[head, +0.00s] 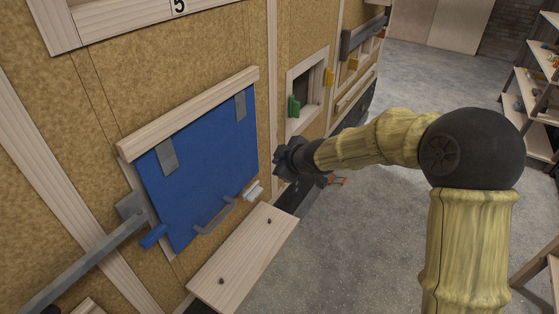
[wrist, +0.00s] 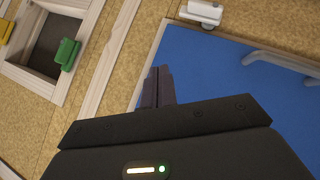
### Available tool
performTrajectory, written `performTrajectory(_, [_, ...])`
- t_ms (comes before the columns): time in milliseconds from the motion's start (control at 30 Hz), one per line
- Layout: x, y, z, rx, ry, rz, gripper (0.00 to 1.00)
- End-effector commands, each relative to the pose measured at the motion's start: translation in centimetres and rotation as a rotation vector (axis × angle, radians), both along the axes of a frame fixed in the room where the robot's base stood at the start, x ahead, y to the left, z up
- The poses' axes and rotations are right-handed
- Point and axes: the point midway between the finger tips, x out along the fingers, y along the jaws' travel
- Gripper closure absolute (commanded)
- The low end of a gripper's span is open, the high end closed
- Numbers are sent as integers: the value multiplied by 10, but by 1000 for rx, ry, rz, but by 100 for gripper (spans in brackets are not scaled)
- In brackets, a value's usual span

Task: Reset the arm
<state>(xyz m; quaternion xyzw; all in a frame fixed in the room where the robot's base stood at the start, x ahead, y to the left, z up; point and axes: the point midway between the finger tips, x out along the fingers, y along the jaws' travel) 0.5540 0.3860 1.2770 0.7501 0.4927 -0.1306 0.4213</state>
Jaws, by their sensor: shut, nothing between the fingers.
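My gripper (head: 281,160) is at the end of my arm, close to the tan wall and to the right of the blue panel (head: 205,165) in the head view. The wrist view shows the two dark fingers of my gripper (wrist: 158,76) together, with nothing between them. There they overlap the edge of the blue panel (wrist: 215,80). I cannot tell whether they touch the wall. My arm reaches in from the right, with its elbow bent.
The blue panel has a grey handle (head: 215,217) and a white latch (head: 254,191). A wooden shelf (head: 243,262) juts out below it. A small framed opening with a green knob (head: 293,107) lies beyond my gripper. A grey bar (head: 85,266) is at lower left. Open floor (head: 385,215) lies right.

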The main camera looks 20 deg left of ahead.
Motion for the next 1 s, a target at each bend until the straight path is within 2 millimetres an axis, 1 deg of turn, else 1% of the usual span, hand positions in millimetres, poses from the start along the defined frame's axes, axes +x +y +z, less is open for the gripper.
performTrajectory(367, [0,0,0,0,1,-1,100])
performTrajectory(467, [1,-11,-3,-10,15,-30,100])
performTrajectory(500, [1,-21,-6,-18,29,-55,100])
performTrajectory(567, [1,-42,-12,-35,60,-111,100])
performTrajectory(667, [-3,-92,-25,-67,137,-252,100])
performTrajectory(700, [-7,-115,-30,-79,173,-319,100])
performTrajectory(767, [-15,-151,-38,-91,231,-429,100])
performTrajectory(800, [-23,-174,-44,-97,271,-502,100])
performTrajectory(867, [-36,-209,-50,-101,330,-614,100])
performTrajectory(900, [-46,-231,-55,-101,369,-689,100])
performTrajectory(967, [-64,-263,-62,-96,432,-806,100])
performTrajectory(1000, [-78,-283,-66,-88,473,-884,100])
